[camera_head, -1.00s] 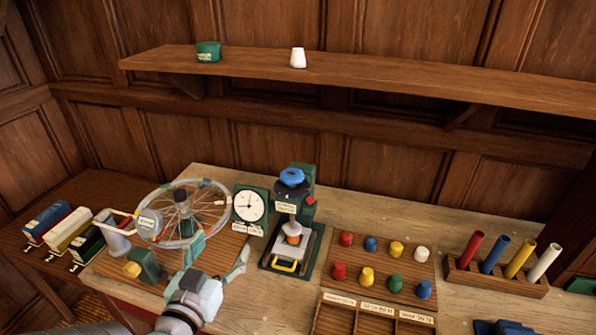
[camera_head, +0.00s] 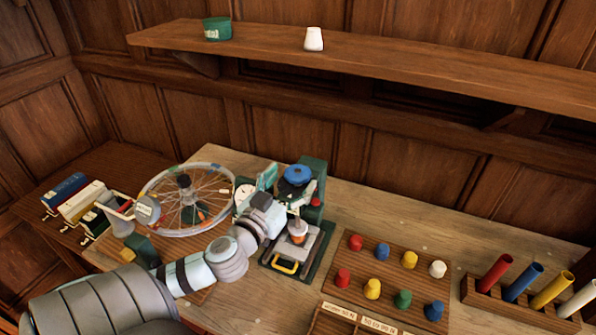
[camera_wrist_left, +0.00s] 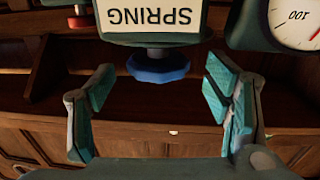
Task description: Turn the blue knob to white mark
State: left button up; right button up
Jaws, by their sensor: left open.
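The blue knob (camera_head: 297,174) sits on top of a green press-like device (camera_head: 314,200) on the table. It also shows in the left wrist view (camera_wrist_left: 158,66), below a white label reading SPRING (camera_wrist_left: 150,20) that appears upside down. My left gripper (camera_head: 278,192) is beside the device, just left of and below the knob. In the left wrist view its teal-padded fingers (camera_wrist_left: 160,105) are spread open. The knob appears between and beyond them, apart from both. I cannot make out a white mark. My right gripper is not in view.
A dial gauge (camera_wrist_left: 295,20) stands close beside the device, partly hidden by my arm in the head view. A spoked wheel (camera_head: 185,200) is to the left. A board of coloured pegs (camera_head: 385,275) is to the right. A wooden shelf (camera_head: 400,75) runs above.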

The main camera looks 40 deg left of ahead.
aim_at(303, 166)
pick_arm(q)
jog(key=x, duration=0.4)
jog(key=shift+w+d, duration=0.1)
jog(key=shift+w, duration=0.05)
jog(key=shift+s, duration=0.25)
jog(key=shift+c, duration=0.7)
jog(key=shift+w, duration=0.1)
jog(key=c, duration=1)
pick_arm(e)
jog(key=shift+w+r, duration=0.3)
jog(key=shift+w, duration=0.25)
pick_arm(q)
jog(key=shift+n+y, duration=0.4)
jog(key=shift+y, duration=0.2)
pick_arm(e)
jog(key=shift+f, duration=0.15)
